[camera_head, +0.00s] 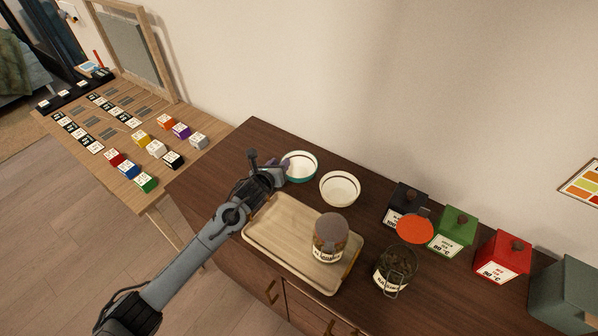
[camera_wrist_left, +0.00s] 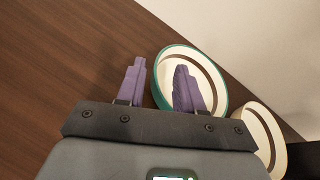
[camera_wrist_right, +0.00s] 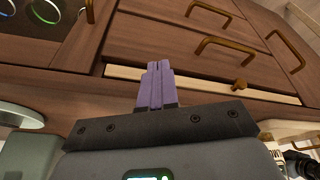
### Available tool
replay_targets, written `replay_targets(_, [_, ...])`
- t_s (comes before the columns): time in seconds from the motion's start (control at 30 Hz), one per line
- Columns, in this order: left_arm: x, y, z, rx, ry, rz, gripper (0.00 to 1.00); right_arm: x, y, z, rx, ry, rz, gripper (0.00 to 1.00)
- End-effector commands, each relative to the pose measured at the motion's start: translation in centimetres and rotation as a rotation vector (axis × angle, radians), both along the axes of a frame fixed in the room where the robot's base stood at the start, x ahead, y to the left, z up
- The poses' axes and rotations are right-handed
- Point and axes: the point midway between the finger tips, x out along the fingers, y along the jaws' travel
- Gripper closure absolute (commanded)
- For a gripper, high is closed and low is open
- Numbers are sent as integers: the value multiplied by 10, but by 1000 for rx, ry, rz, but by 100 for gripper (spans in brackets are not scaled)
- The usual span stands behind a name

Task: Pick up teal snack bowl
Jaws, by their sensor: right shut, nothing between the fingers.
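The teal snack bowl (camera_head: 300,166), teal outside and white inside with a dark line below the rim, stands on the dark wooden cabinet top. My left gripper (camera_head: 280,163) is at the bowl's left side. In the left wrist view my left gripper (camera_wrist_left: 160,85) is open. One purple finger is over the inside of the teal bowl (camera_wrist_left: 206,70) and the other is outside its rim, so the near wall lies between them. I cannot tell whether either finger touches it. My right gripper (camera_wrist_right: 155,85) is shut and empty, in front of wooden drawers.
A white bowl (camera_head: 340,188) stands close to the right of the teal bowl. A wooden tray (camera_head: 275,237) with a lidded jar (camera_head: 330,240) lies in front. An open glass jar (camera_head: 396,268) and several coloured boxes stand to the right. Drawer handles (camera_wrist_right: 232,47) stick out near my right gripper.

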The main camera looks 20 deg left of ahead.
Motion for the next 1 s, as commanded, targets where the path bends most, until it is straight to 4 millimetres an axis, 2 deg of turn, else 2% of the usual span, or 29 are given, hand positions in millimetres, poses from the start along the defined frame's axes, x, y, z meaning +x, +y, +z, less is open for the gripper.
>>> replay_targets(0.23, [23, -2, -10, -1, 0, 0, 64, 0, 1, -7, 4, 1, -3, 100])
replay_targets(0.57, [27, -1, -11, 0, 1, 0, 64, 0, 1, -8, 3, 2, -1, 100])
replay_targets(0.67, [27, -1, -11, 0, 1, 0, 76, 0, 0, -8, 1, 1, 0, 100])
replay_targets(0.8, [27, -1, -11, 0, 1, 0, 98, 0, -1, -8, -3, 2, 3, 100])
replay_targets(0.83, [27, -1, -11, 0, 1, 0, 100, 0, -1, -8, -5, 1, 4, 100])
replay_targets(1.0, [27, -1, -10, -1, -1, 1, 100, -1, -1, -8, -6, 2, 4, 100])
